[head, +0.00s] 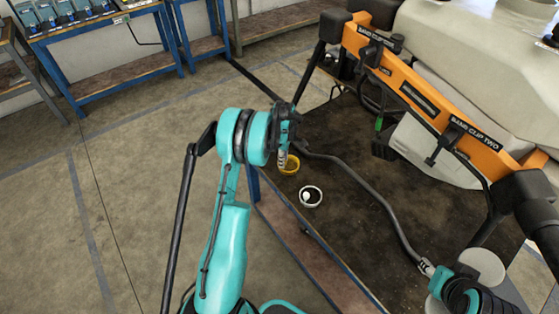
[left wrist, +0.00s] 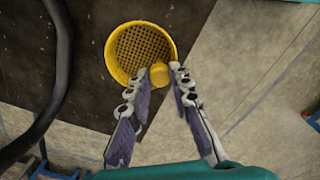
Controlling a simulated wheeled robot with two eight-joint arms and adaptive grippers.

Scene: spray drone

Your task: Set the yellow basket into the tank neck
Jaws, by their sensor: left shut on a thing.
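The basket is held over the dark tabletop's near edge. My right gripper (head: 427,267) seems to show small at lower right, beside a grey tube; its jaws are unclear. The pale tank (head: 455,45) is at upper right; I cannot make out its neck with certainty.
A small white-rimmed cup (head: 311,196) with a white ball-like piece stands on the dark table (head: 345,235), near the basket. The drone's orange frame (head: 430,95) and a bent grey tube (head: 375,190) cross the right side. The floor at left is clear.

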